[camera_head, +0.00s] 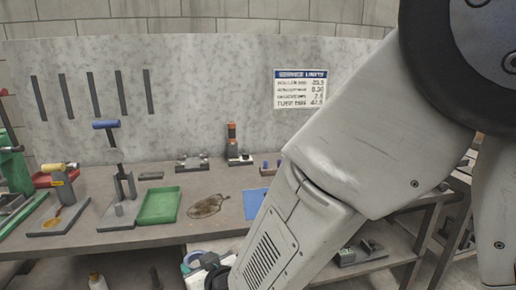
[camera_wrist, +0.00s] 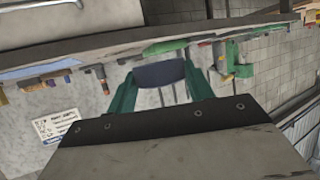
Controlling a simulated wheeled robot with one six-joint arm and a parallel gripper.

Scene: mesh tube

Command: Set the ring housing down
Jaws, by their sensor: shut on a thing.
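In the wrist view my gripper (camera_wrist: 159,69) has two green fingers shut on a dark blue-grey piece, the ring housing (camera_wrist: 159,76). It spans the space between the fingertips, with one finger at each side. Only its near side shows, so I cannot tell its full shape. It appears held in the air, with the bench scene tilted behind it. My gripper and the housing are not clearly visible in the head view, where my arm covers the right side.
Fixtures stand along the back. A lower shelf (camera_head: 380,262) holds further items.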

